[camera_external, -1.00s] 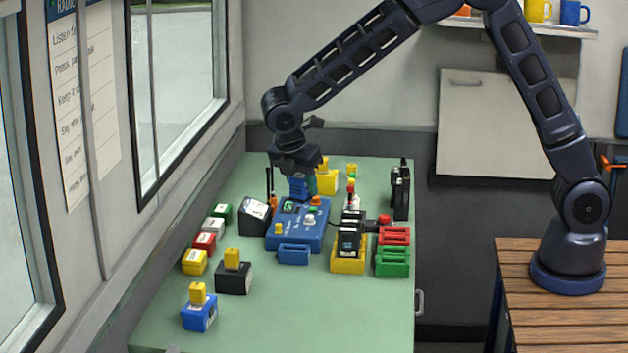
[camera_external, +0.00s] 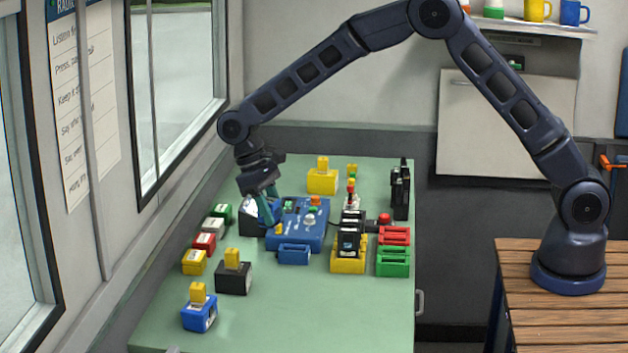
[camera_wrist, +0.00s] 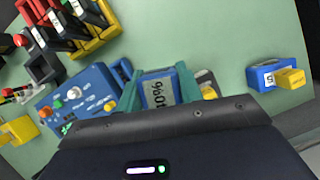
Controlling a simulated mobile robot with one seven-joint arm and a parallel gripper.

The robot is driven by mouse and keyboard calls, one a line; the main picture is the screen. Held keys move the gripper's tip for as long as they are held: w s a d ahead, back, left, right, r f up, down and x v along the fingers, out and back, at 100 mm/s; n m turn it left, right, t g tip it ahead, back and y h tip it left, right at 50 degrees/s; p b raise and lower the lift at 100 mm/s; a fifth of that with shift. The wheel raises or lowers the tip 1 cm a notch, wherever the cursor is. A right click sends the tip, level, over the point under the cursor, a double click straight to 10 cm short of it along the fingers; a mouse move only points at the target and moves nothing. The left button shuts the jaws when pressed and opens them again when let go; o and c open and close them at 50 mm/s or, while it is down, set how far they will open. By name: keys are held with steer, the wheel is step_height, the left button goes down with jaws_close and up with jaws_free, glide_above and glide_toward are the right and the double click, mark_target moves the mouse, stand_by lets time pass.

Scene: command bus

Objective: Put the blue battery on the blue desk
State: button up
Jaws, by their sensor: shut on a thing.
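My gripper (camera_external: 264,216) is shut on a blue battery (camera_external: 266,209), held at the left side of the blue desk (camera_external: 313,236), a console with knobs and buttons. In the wrist view the blue battery (camera_wrist: 157,76) sits between the two teal fingers, with a grey label bearing an upside-down percentage. The blue desk (camera_wrist: 72,85) lies to its left there. The battery's lower end is hidden, and I cannot tell whether it touches anything below.
A blue slotted holder (camera_external: 293,255) lies in front of the desk. A yellow holder (camera_external: 348,266) with dark batteries and red and green holders (camera_external: 393,262) stand right.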

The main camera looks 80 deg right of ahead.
steer(key=w+a+f+m+y, duration=0.1)
steer(key=a+m, duration=0.1)
steer(key=a, duration=1.1)
steer(key=w+a+f+m+t+y, duration=0.1)
steer(key=w+a+f+m, duration=0.15)
steer(key=a, duration=0.95)
steer(key=w+a+f+m, duration=0.1)
steer(key=a+m, duration=0.2)
steer(key=a, duration=1)
steer(key=s+a+f+m+t, duration=0.15)
steer(key=s+a, duration=0.35)
steer(key=a, duration=0.8)
steer(key=s+a+m+t+y, duration=0.1)
steer(key=s+a+m, duration=0.35)
steer(key=a, duration=0.85)
steer(key=s+a+m+t, duration=0.1)
steer(key=s+a, duration=0.6)
steer(key=a, duration=0.6)
steer(key=shift+w+d+f, duration=0.1)
steer(key=shift+w+f, duration=0.05)
steer(key=shift+f, duration=1.65)
steer(key=shift+w+f, duration=0.1)
steer(key=shift+f, duration=1.7)
steer(key=shift+f, duration=0.35)
steer(key=o, duration=1.2)
steer(key=shift+o, duration=0.2)
